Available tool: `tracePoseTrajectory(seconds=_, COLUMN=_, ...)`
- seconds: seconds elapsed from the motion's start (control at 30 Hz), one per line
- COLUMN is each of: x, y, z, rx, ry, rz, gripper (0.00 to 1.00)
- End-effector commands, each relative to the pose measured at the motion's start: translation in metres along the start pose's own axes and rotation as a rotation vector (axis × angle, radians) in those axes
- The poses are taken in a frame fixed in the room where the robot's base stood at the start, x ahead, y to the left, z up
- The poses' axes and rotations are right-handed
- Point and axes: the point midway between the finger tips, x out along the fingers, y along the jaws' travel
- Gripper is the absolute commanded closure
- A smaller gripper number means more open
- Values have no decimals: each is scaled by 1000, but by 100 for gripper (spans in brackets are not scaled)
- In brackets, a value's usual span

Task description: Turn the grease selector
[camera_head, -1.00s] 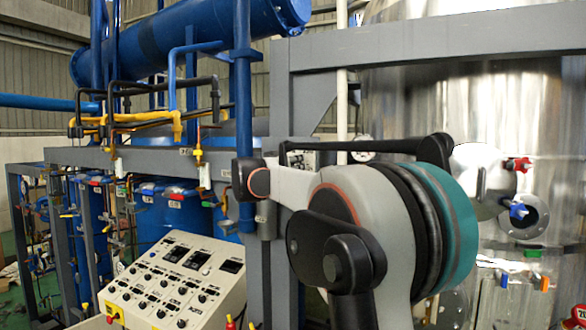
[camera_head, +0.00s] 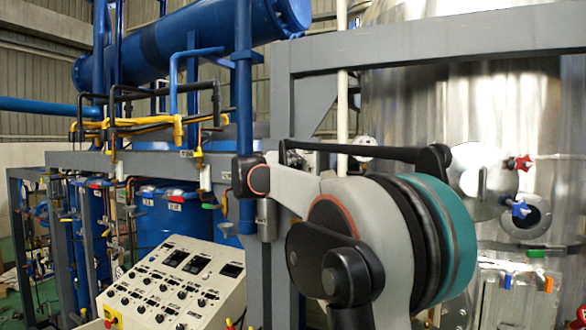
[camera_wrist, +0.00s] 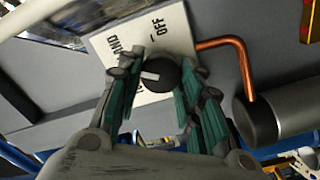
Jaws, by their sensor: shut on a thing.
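The grease selector is a black round knob (camera_wrist: 160,76) with a white pointer mark. It sits on a white label plate (camera_wrist: 178,25) that reads "OFF" and, partly covered, what looks like "HAND". In the wrist view the two teal-padded fingers of my gripper (camera_wrist: 156,84) stand on either side of the knob and are shut on it. The pointer mark faces left in that view, towards the left finger. The plate's lower part is hidden by the fingers. In the head view my arm stands in front, and neither gripper nor selector can be made out.
A copper pipe (camera_wrist: 241,58) bends beside the plate into a dark-capped grey cylinder (camera_wrist: 292,105). In the head view a control panel (camera_head: 180,278) with several knobs stands at lower left. A grey frame post (camera_head: 281,220) and a shiny steel tank (camera_head: 440,100) are close to my arm.

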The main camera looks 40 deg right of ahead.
Motion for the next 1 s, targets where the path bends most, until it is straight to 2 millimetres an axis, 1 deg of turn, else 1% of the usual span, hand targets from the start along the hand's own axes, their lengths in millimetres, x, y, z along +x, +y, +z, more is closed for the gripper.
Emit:
tracePoseTrajectory(seconds=0.23, x=0, y=0, z=-1, rx=-47, ry=2, rz=0, gripper=90)
tracePoseTrajectory(seconds=0.63, x=0, y=0, z=-1, rx=-52, ry=3, rz=0, gripper=90)
tracePoseTrajectory(seconds=0.67, x=0, y=0, z=-1, rx=-52, ry=3, rz=0, gripper=62)
tracePoseTrajectory(seconds=0.7, x=0, y=0, z=-1, rx=-51, ry=3, rz=0, gripper=53)
tracePoseTrajectory(seconds=0.73, x=0, y=0, z=-1, rx=-51, ry=3, rz=0, gripper=47)
tracePoseTrajectory(seconds=1.0, x=0, y=0, z=0, rx=-50, ry=1, rz=0, gripper=47)
